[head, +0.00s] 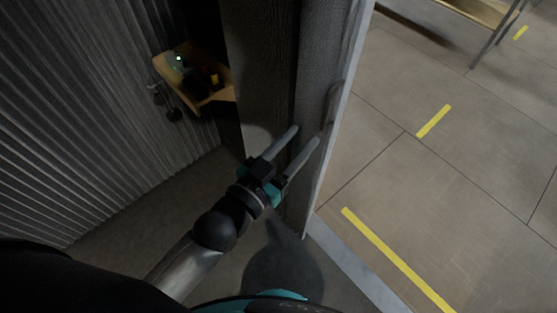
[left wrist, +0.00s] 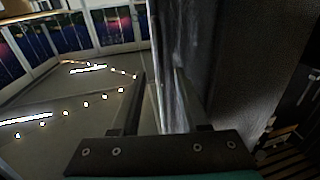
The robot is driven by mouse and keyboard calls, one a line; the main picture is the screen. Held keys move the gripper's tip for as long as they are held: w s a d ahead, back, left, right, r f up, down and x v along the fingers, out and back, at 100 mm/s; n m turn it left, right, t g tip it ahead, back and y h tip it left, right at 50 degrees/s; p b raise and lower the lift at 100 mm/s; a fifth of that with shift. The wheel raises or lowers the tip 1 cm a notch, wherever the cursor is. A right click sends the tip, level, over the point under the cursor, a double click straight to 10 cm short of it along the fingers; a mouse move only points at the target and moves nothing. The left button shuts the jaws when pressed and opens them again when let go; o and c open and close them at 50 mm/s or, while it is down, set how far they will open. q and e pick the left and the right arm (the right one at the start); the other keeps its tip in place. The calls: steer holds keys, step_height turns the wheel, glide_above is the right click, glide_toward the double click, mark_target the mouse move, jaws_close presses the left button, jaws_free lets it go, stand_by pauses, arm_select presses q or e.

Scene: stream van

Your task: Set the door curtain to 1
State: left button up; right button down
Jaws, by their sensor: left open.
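The door curtain (head: 320,65) is a dark grey, textured upright sheet in the middle of the head view, with a pale edge strip on its right. A thin, handle-like shape (head: 333,100) shows near that edge. My left gripper (head: 307,134) is open in front of the curtain's lower part, its fingers pointing up and right. In the left wrist view, the curtain (left wrist: 172,60) rises as a grey edge between and beyond the open fingers (left wrist: 159,76). Whether the fingers touch it I cannot tell. My right gripper is not in view.
A ribbed grey wall (head: 90,110) stands at left, with a small wooden shelf (head: 205,98) holding small objects and a green light. A tiled floor (head: 460,150) with yellow strips lies open to the right. A pale sill (head: 350,268) runs along the opening.

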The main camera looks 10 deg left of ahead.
arm_select(q)
steer(key=shift+v, duration=2.9)
steer(key=s+a+f+n+g+y+b, duration=0.1)
steer(key=s+a+f+g+y+b, duration=0.2)
steer(key=f, duration=1.2)
steer(key=s+a+f+g+y+b, duration=0.1)
steer(key=s+a+f+g+b, duration=0.25)
steer(key=f, duration=1.25)
steer(key=s+a+f+n+g+y+b, duration=0.1)
steer(key=s+a+f+g+y+b, duration=0.2)
steer(key=f, duration=1.2)
steer(key=s+a+f+g+b, duration=0.1)
steer(key=s+f+g+b, duration=0.1)
steer(key=s+f, duration=0.6)
steer(key=s+a+f+n+g+y+b, duration=0.1)
steer(key=s+a+f+g+b, duration=0.1)
steer(key=s+f, duration=0.6)
steer(key=s+g+b, duration=0.1)
steer(key=b, duration=0.1)
steer(key=shift+s+b, duration=0.3)
steer(key=shift+b, duration=0.05)
steer(key=shift+a+f+g, duration=0.1)
steer(key=shift+a+g, duration=0.05)
steer(key=shift+g, duration=0.1)
